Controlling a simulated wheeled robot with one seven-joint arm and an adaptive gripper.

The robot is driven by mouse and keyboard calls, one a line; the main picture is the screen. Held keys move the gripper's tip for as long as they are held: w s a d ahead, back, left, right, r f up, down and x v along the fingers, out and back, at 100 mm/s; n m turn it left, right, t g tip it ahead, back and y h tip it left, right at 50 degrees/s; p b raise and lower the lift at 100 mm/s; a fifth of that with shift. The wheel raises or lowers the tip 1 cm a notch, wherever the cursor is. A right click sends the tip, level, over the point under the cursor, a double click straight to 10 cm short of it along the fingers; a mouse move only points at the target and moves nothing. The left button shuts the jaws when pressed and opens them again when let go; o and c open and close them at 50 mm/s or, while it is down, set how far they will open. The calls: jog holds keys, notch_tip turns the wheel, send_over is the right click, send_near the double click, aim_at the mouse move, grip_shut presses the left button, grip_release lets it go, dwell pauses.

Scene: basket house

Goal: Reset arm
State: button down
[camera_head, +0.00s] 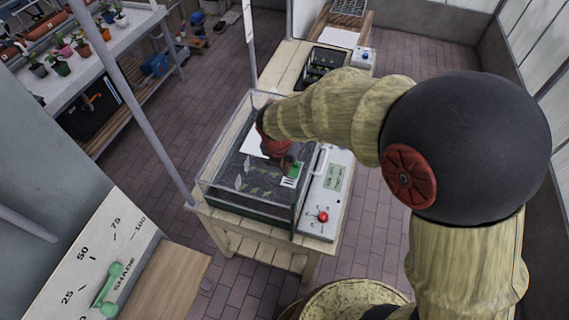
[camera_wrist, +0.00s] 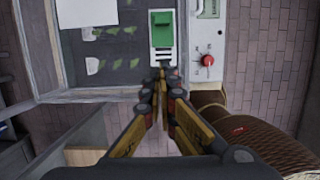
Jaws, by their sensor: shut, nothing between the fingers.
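My gripper shows in the wrist view (camera_wrist: 160,84) with its two fingers brought together at the tips and nothing between them. The tips are just in front of a white plate with a green block (camera_wrist: 162,30) on it, at the box's near edge; I cannot tell whether they touch. In the head view my arm reaches over a clear-walled box (camera_head: 222,196) on a wooden table (camera_head: 250,229). The gripper's end is mostly hidden there behind the arm's red wrist part.
A panel with a red knob (camera_head: 323,216) stands right of the box. A black tray (camera_head: 325,64) lies farther back. A pole and a potted-plant bench (camera_head: 75,74) are at left. A board with a green lever (camera_head: 108,290) is at lower left. Brick floor is open between.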

jog(key=s+d+r+m+t+b, duration=0.1)
jog(key=s+d+r+m+b, duration=0.25)
jog(key=d+m, duration=0.35)
jog(key=s+d+r+m+b, duration=0.3)
jog(key=s+d+m+b, duration=0.15)
jog(key=m, duration=0.55)
jog(key=s+d+m+t+b, duration=0.1)
jog(key=s+d+m+b, duration=0.1)
jog(key=s+m, duration=0.4)
jog(key=s+d+m+t+y+b, duration=0.1)
jog(key=s+d+m+b, duration=0.2)
jog(key=m, duration=0.6)
jog(key=s+b, duration=0.2)
jog(key=s, duration=0.1)
jog(key=shift+s+d+f, duration=0.15)
jog(key=shift+f, duration=0.05)
